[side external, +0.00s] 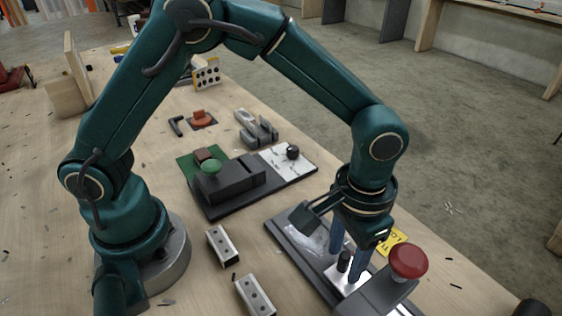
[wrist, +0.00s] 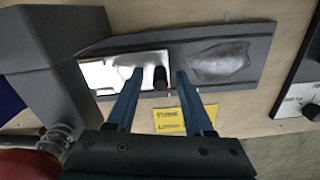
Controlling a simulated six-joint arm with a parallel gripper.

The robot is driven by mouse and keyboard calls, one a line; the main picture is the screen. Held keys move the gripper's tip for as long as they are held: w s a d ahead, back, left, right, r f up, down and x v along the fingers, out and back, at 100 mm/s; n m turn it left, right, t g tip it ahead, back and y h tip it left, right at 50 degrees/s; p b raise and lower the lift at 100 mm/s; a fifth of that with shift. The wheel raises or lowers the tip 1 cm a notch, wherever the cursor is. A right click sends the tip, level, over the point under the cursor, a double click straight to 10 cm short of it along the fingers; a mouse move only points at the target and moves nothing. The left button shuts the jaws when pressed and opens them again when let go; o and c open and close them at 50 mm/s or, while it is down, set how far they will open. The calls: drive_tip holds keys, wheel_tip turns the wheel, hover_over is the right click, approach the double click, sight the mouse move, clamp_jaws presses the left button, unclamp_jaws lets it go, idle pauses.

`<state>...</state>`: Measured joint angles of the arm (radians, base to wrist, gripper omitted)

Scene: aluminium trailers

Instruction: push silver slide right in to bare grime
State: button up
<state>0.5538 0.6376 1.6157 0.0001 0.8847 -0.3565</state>
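The silver slide (side external: 340,279) is a bright flat plate in a dark grey track (side external: 283,231). A black knob (side external: 344,261) stands up from it. In the wrist view the slide (wrist: 104,75) runs from the grey housing (wrist: 55,40) to the knob (wrist: 160,78). A pale smeared grime patch (wrist: 220,61) lies uncovered on the track to the right; it also shows in the side view (side external: 307,239). My gripper (wrist: 160,75) is open, its blue fingers pointing down on either side of the knob, with a visible gap on both sides.
A red mushroom button (side external: 409,261) rises by the housing (side external: 382,297). A yellow label (wrist: 183,119) lies beside the track. Two metal blocks (side external: 222,246) (side external: 256,294) lie near my base.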

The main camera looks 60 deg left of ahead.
drive_tip(key=shift+r, duration=2.55)
drive_tip(key=a+r+n+t+h, duration=0.1)
drive_tip(key=a+r+n+t, duration=0.2)
drive_tip(key=a+r, duration=0.65)
drive_tip(key=s+a+f+t+y, duration=0.1)
drive_tip(key=s+a+t, duration=0.1)
drive_tip(key=s+a, duration=0.4)
drive_tip(key=s, duration=0.3)
drive_tip(key=shift+a+f+m+t, duration=0.3)
drive_tip(key=shift+a+m, duration=0.05)
drive_tip(key=shift+m, duration=0.05)
